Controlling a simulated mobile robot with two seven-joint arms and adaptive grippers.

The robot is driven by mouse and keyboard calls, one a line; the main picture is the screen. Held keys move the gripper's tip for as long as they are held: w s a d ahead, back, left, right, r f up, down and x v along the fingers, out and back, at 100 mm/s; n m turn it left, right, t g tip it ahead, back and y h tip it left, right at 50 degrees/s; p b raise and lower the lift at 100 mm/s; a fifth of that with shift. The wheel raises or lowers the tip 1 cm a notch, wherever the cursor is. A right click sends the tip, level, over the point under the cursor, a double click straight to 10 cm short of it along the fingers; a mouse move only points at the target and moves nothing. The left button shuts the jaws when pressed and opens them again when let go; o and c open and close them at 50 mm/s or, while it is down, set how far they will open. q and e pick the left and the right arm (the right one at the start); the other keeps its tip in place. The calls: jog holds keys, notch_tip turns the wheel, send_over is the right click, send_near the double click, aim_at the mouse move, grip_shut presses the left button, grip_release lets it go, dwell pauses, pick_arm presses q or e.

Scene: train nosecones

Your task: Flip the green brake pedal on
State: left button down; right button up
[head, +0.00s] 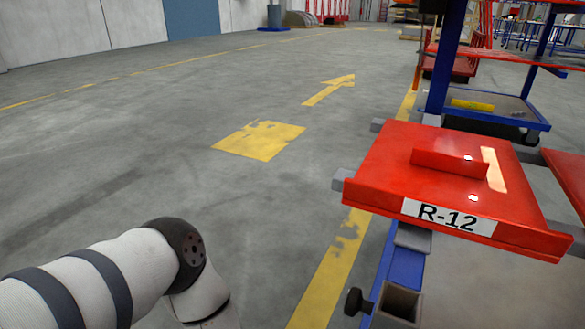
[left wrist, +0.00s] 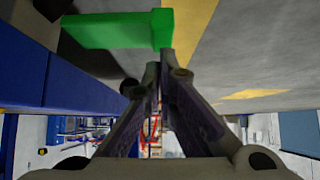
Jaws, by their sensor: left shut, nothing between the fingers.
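The green brake pedal (left wrist: 118,31) shows at the top of the left wrist view as a bright green L-shaped bar. A short upright part stands at its right end. My left gripper (left wrist: 160,62) is shut and empty, with its fingertips just below the pedal's right end. I cannot tell whether the fingertips touch it. The pedal is not visible in the head view. There my left arm comes in at the lower left, and its gripper is out of the picture. My right gripper is in neither view.
A red panel labelled R-12 (head: 390,190) sits on a blue frame (head: 402,262) at the right, with a dark knob (head: 357,301) beside it. A blue-framed shelf cart (head: 490,117) stands behind. The floor to the left, with yellow markings (head: 260,140), is clear.

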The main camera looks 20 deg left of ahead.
pick_arm(q)
jog(key=shift+f, duration=0.1)
jog(key=shift+a+f+h, duration=0.2)
jog(key=shift+f+h, duration=0.1)
jog(key=shift+f+n, duration=0.25)
jog(key=shift+n, duration=0.05)
jog(key=shift+a+f+h, duration=0.1)
jog(key=shift+h, duration=0.2)
jog(key=shift+a+f+b, duration=0.2)
jog(key=shift+f+b, duration=0.1)
jog(key=shift+f, duration=0.65)
jog(key=shift+a+f+b, duration=0.15)
jog(key=shift+f+b, duration=0.15)
jog(key=shift+f, duration=0.65)
